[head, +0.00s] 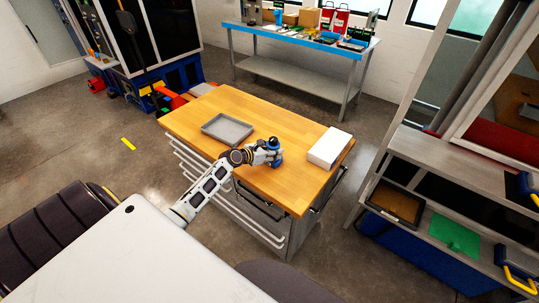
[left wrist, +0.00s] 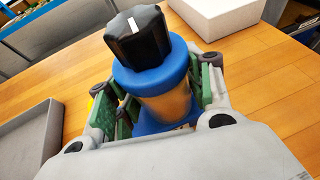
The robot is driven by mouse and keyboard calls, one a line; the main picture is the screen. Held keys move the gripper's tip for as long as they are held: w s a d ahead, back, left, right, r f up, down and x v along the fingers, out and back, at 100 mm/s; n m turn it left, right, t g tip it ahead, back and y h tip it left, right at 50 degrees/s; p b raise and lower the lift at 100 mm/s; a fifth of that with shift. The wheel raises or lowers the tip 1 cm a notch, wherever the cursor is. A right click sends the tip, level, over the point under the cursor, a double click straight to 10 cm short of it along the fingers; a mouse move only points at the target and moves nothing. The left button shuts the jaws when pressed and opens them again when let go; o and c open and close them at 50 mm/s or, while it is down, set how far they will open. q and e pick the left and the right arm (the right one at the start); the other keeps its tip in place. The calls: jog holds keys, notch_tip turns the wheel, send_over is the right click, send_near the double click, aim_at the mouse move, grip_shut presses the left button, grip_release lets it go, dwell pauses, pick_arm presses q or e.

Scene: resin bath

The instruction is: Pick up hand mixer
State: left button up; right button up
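The hand mixer, as I take it, is an upright tool with a black knob, a blue collar and a brass-coloured body (left wrist: 165,100). My right gripper is not in view.
A grey tray (head: 227,137) lies left of the mixer on the wood-topped cabinet (head: 205,107). A white box (head: 329,147) lies to its right. The tabletop's far side is clear. A blue-edged bench (head: 305,80) stands behind, and a grey shelf unit (head: 455,163) stands at right.

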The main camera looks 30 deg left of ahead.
aim_at(273, 139)
pick_arm(q)
jog(key=c, duration=0.4)
jog(key=shift+o, duration=0.2)
jog(key=shift+r, duration=0.1)
jog(key=shift+r+p, duration=0.7)
jog(key=shift+r, duration=4.25)
